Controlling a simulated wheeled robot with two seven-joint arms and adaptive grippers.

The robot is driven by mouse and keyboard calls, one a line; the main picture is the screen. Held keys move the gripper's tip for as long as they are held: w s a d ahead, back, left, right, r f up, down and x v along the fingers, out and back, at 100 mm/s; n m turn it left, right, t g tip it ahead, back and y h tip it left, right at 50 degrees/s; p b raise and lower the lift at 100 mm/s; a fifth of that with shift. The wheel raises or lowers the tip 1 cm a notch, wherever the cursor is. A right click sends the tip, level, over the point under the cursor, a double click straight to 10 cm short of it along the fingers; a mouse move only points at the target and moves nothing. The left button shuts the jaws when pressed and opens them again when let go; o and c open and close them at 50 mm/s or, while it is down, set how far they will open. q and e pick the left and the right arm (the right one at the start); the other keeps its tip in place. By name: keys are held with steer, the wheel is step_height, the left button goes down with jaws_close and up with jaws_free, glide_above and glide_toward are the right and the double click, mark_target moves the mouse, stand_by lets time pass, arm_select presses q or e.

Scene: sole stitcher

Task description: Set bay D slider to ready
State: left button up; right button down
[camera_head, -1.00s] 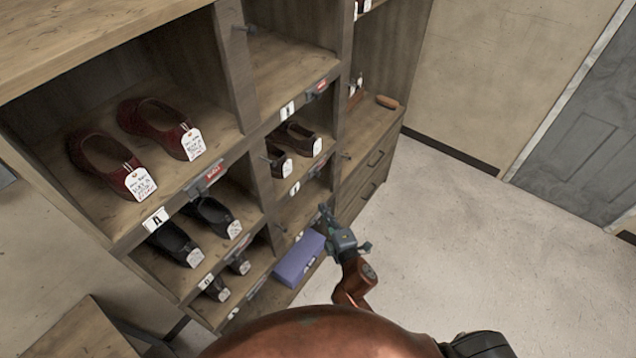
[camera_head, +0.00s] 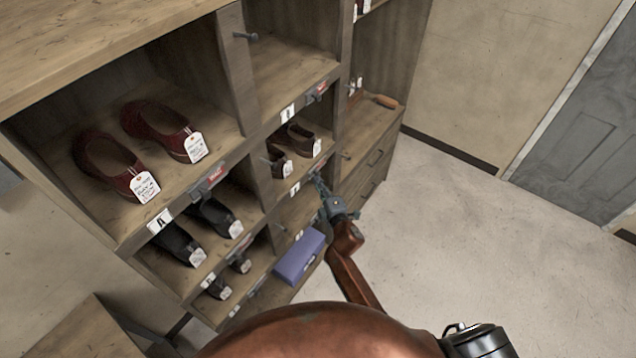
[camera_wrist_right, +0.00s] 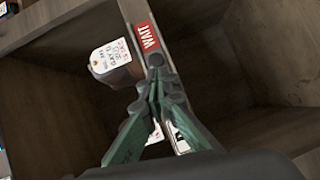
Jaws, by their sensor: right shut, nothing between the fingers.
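My right gripper (camera_head: 319,183) is shut and empty at the front edge of the shelf, beside the bay with small brown shoes. In the right wrist view its green fingertips (camera_wrist_right: 157,80) are together, right by a dark slider knob (camera_wrist_right: 155,60) on the rail. I cannot tell whether they touch it. A red panel reading WAIT (camera_wrist_right: 147,38) shows on the rail above the knob. A white bay label (camera_head: 295,189) sits on that edge to the left; its letter is too small to read. In the wrist view a label (camera_wrist_right: 181,136) is partly hidden by the fingers.
Red shoes (camera_head: 165,130) stand in bay A, black shoes (camera_head: 180,243) below it. A purple box (camera_head: 300,256) lies on a low shelf near my right arm. A tagged brown shoe (camera_wrist_right: 118,74) shows beside the rail. The floor (camera_head: 470,260) to the right is clear.

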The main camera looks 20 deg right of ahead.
steer(key=w+d, duration=0.1)
steer(key=d, duration=0.1)
steer(key=w+d, duration=0.2)
steer(key=shift+w+d+b, duration=0.2)
steer(key=shift+w+b, duration=0.05)
steer(key=shift+b, duration=0.05)
steer(key=shift+s+a, duration=0.1)
steer(key=shift+a, duration=0.05)
steer(key=shift+s+a+r+p, duration=0.15)
steer(key=shift+s+a+p, duration=0.05)
steer(key=shift+s+a, duration=0.45)
steer(key=shift+s+a+r+p, duration=0.15)
steer(key=shift+s+a+p, duration=0.05)
steer(key=shift+s+a, duration=0.35)
steer(key=s+d+r+b, duration=0.1)
steer(key=s, duration=0.9)
steer(key=shift+s, duration=0.25)
steer(key=shift+r, duration=0.1)
